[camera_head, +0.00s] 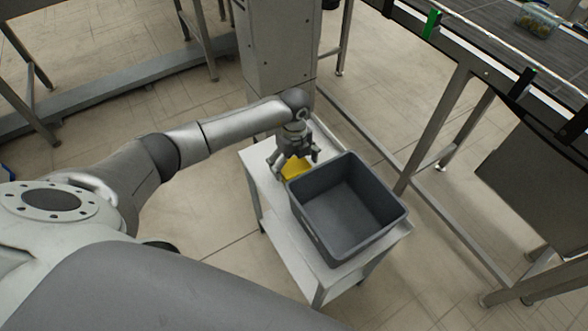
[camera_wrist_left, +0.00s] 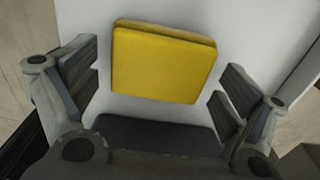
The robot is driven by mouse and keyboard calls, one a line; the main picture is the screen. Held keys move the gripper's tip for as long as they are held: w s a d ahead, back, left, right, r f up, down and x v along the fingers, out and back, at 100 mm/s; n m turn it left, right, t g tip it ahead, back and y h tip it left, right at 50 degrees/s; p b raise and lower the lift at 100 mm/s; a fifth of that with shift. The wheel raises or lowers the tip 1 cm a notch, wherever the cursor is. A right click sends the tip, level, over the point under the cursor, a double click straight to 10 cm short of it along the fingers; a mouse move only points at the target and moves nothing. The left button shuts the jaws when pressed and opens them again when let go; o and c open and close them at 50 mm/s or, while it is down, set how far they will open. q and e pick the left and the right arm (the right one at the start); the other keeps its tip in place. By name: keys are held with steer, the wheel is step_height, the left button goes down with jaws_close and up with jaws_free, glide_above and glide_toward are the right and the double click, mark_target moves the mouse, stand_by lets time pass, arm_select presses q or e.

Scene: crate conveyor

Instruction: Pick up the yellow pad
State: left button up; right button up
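The yellow pad (camera_head: 296,169) lies on the white table (camera_head: 288,233), beside the grey crate. In the left wrist view the pad (camera_wrist_left: 163,62) is a flat yellow square with a thin edge, lying on the white surface. My left gripper (camera_head: 294,166) is over the pad and partly hides it in the head view. In the left wrist view its two fingers (camera_wrist_left: 160,97) are spread wide on the left and right of the pad, with gaps to both sides. It is open and holds nothing. My right gripper is not in view.
The empty grey crate (camera_head: 313,228) stands on the table close to my left gripper. A metal cabinet (camera_head: 275,45) stands behind the table. A conveyor (camera_head: 480,40) carrying a clear container (camera_head: 537,20) runs at upper right.

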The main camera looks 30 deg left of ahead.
mark_target(294, 165)
arm_select(q)
steer(key=c, duration=0.7)
steer(key=shift+r, duration=0.15)
step_height(294, 165, up, 10)
steer(key=shift+f, duration=0.1)
steer(key=o, duration=0.3)
steer(key=shift+c, duration=1)
